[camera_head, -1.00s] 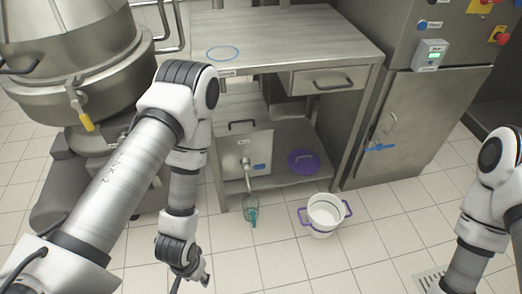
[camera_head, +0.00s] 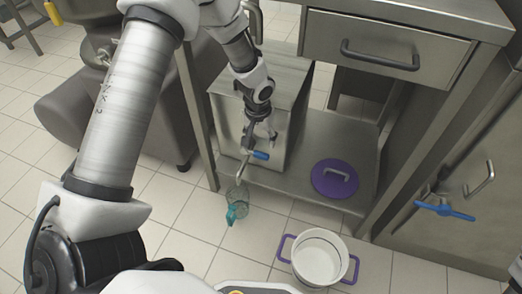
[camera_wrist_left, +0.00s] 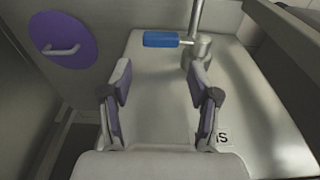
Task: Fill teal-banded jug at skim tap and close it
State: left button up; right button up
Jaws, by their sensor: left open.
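The jug (camera_head: 237,205), clear with a teal band and handle, stands upright on the floor below the tap's spout (camera_head: 238,174). Its fill level is too small to tell. The tap sits on the front of a steel box (camera_head: 233,128) and has a blue lever (camera_head: 260,155). My left gripper (camera_head: 262,135) is open and empty, close above the lever. In the left wrist view the lever (camera_wrist_left: 160,40) and the tap body (camera_wrist_left: 200,50) lie just beyond the open fingers (camera_wrist_left: 160,88), which appear apart from them. My right gripper is out of view.
A purple lid (camera_head: 335,179) lies on the low shelf right of the box. A white bucket with purple handles (camera_head: 319,258) stands on the floor at front right. The table drawer (camera_head: 385,45) overhangs the shelf.

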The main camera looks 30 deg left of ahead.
aim_at(261, 153)
pick_arm(q)
jog(key=f+b, duration=0.1)
jog(key=f, duration=0.1)
jog(key=f+b, duration=0.1)
jog(key=f, duration=0.2)
jog(key=w+f+b, duration=0.1)
jog(key=f+b, duration=0.1)
jog(key=shift+a+f, duration=0.15)
jog(key=shift+f, duration=0.15)
jog(key=shift+r, duration=0.1)
jog(key=c, duration=0.8)
